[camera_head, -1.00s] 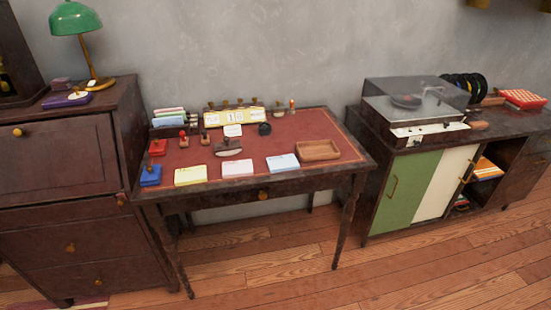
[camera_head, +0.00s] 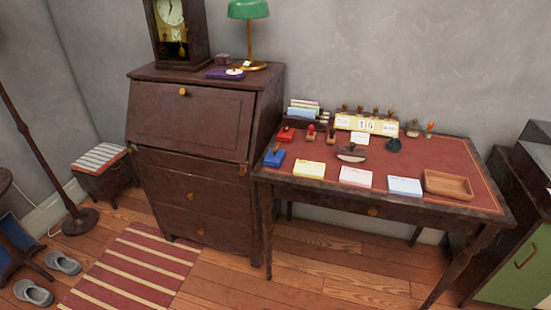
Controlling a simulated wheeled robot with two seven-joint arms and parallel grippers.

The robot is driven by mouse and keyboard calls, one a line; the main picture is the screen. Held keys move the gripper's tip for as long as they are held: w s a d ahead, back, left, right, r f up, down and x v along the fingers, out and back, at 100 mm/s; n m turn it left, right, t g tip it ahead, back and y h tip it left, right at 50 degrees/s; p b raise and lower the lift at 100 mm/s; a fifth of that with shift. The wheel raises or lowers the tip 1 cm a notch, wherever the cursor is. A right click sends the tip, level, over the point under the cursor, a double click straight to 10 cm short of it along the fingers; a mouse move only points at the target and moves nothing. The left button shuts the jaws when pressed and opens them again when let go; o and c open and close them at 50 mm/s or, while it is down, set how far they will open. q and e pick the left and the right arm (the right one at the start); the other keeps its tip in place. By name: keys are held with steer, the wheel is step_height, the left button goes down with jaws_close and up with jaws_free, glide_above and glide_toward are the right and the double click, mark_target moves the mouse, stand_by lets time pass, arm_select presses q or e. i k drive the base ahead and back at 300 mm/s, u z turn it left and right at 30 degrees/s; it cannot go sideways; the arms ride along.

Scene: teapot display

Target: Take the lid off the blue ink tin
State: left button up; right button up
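A small blue tin (camera_head: 274,158) sits at the left front corner of the red-topped desk (camera_head: 440,155). A small dark shape shows on its top; I cannot tell whether it is a knob or a separate thing. A red tin (camera_head: 286,134) stands just behind it. Neither of my grippers is in view, and nothing touches the blue tin.
Yellow (camera_head: 309,170), pink (camera_head: 356,177) and white (camera_head: 404,186) pads line the desk's front, with a wooden tray (camera_head: 447,185) at right. A blotter (camera_head: 351,153) and stamps lie behind. A tall bureau (camera_head: 190,125) adjoins at left. Floor before the desk is clear.

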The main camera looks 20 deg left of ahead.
mark_target(274, 156)
steer(key=u, duration=0.35)
steer(key=i, duration=0.65)
steer(key=u, duration=0.4)
